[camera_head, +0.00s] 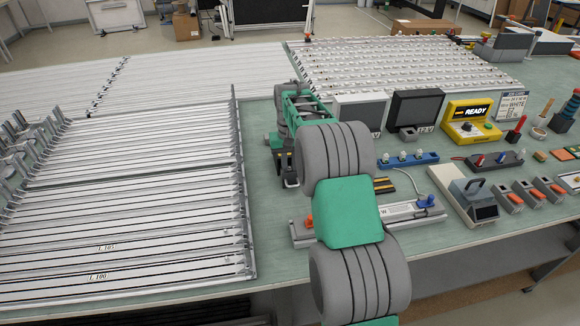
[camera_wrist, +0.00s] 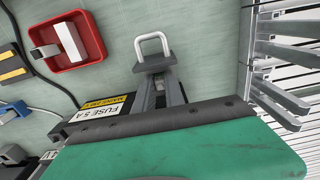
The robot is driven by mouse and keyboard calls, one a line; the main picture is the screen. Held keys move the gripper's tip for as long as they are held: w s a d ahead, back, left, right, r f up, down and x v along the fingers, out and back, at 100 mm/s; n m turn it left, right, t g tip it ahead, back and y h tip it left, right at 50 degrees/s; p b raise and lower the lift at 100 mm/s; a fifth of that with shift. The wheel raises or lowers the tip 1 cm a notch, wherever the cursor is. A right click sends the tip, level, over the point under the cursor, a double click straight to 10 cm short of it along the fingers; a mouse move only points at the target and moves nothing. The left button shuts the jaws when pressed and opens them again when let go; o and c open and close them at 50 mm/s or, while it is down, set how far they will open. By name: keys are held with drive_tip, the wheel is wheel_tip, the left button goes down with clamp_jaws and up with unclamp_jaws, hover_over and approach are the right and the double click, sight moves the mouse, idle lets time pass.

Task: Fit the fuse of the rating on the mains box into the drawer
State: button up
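A silver U-shaped handle (camera_wrist: 152,44) on a small dark block shows at the upper middle of the wrist view. The mains box shows in part behind the gripper body; its label (camera_wrist: 95,110) reads "FUSE 5 A". My gripper (camera_wrist: 162,88) has narrow grey parts reaching toward the handle block; whether they touch it or have a gap between them is unclear. A red tray (camera_wrist: 92,50) at the upper left holds a white block (camera_wrist: 70,42) and a grey one, perhaps fuses; their ratings are not readable. In the head view my arm hides the mains box and tray.
White slatted frames (camera_head: 130,190) cover the left bench. To the right stand a yellow READY unit (camera_head: 470,122), dark boxes (camera_head: 415,108), a blue rail (camera_head: 408,160) and a fixture with a white bar (camera_head: 405,212). A strip of bare green bench (camera_head: 265,225) lies left of my arm.

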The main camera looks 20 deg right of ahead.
sight(289, 168)
drive_tip(key=o, duration=0.4)
drive_tip(key=s+a+r, duration=0.1)
drive_tip(key=s+r, duration=0.1)
drive_tip(key=r, duration=0.5)
drive_tip(key=s+a+r, duration=0.1)
drive_tip(key=a+r, duration=0.1)
drive_tip(key=r, duration=0.6)
drive_tip(key=s+a+f+n+t, duration=0.1)
drive_tip(key=s+a+f, duration=0.1)
drive_tip(key=s, duration=0.6)
drive_tip(key=s+a+f+t, duration=0.1)
drive_tip(key=s+a+f, duration=0.2)
drive_tip(key=s, duration=0.5)
drive_tip(key=s+a+f+n+t, duration=0.1)
drive_tip(key=s+a, duration=0.3)
drive_tip(key=s, duration=0.5)
drive_tip(key=shift+a+f+n, duration=0.3)
drive_tip(key=shift+a+f, duration=0.1)
drive_tip(key=shift+f, duration=0.45)
